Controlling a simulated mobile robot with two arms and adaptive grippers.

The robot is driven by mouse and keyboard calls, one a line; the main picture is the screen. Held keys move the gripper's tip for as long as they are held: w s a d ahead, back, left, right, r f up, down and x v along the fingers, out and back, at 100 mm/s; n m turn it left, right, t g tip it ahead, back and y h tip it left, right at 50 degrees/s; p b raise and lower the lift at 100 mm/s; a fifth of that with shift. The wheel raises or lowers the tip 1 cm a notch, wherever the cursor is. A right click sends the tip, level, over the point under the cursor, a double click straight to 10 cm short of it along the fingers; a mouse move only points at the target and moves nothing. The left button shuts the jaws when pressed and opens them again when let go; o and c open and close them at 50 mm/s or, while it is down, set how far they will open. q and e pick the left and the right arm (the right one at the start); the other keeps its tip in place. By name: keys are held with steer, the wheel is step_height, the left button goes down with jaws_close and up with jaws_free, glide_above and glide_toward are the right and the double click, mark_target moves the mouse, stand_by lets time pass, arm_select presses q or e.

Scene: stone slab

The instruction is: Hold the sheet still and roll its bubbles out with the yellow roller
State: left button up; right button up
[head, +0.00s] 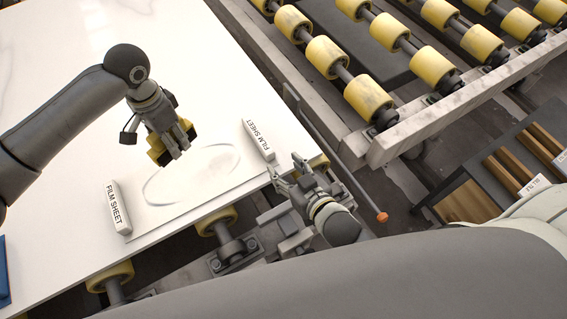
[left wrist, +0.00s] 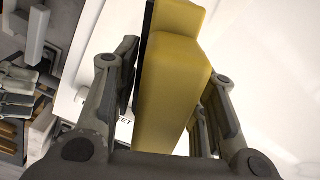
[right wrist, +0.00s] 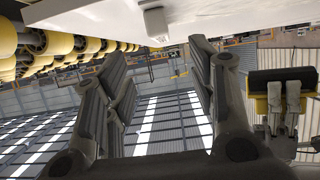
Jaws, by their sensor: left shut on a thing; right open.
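The film sheet (head: 185,212) lies on a white slab between two white end bars labelled FILM SHEET, a left bar (head: 118,207) and a right bar (head: 258,141). A large, faint bubble outline (head: 210,160) shows on it. My left gripper (head: 172,150) is shut on the yellow roller (head: 157,157), which also fills the middle of the left wrist view (left wrist: 172,85). The roller is at the bubble's upper left; I cannot tell whether it touches the sheet. My right gripper (head: 284,172) is open and empty at the slab's front edge, near the right bar, which also shows in the right wrist view (right wrist: 154,25).
A roller conveyor (head: 370,95) stands at the upper right, across a gap. An orange-tipped rod (head: 345,175) runs beside my right gripper. A blue item (head: 4,270) sits at the left edge.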

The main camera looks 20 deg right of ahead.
mark_target(267, 148)
steer(key=x, duration=1.2)
steer(key=shift+r, duration=0.1)
jaws_close()
stand_by(1.2)
